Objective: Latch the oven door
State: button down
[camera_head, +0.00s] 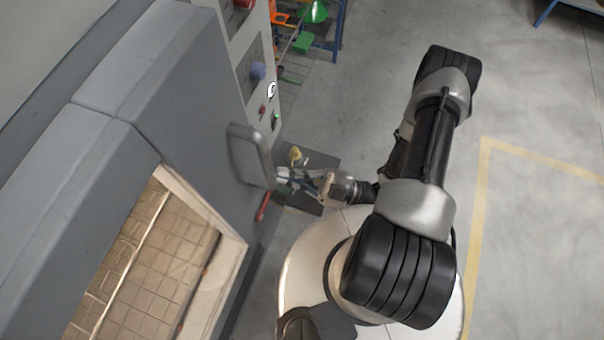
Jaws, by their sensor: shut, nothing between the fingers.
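The grey oven (170,85) fills the left side of the head view. A pale-framed rectangle (228,255) in its front shows a lit, tiled interior. I cannot tell whether this is an open doorway or a window in the door. A grey loop handle (250,156) stands out from the oven front, to the right of this rectangle. My gripper (282,181) is shut and empty, close to the lower right end of the handle. I cannot tell whether it touches the handle. The latch itself cannot be made out.
A blue-framed rack (338,30) with green and orange items stands behind. The grey floor (540,90) to the right is clear, with yellow line markings (480,190).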

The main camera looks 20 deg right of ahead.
jog(key=v, duration=1.2)
dwell(0.4)
notch_tip(320, 180, up, 29)
jog(key=a+m+g+h, duration=0.3)
jog(key=m+g+h, duration=0.1)
jog(key=m+h, duration=1.4)
jog(key=shift+s+m+g+h, duration=0.2)
jog(key=shift+m+g+h, duration=0.2)
jog(key=shift+m, duration=0.5)
jog(key=shift+f, duration=0.1)
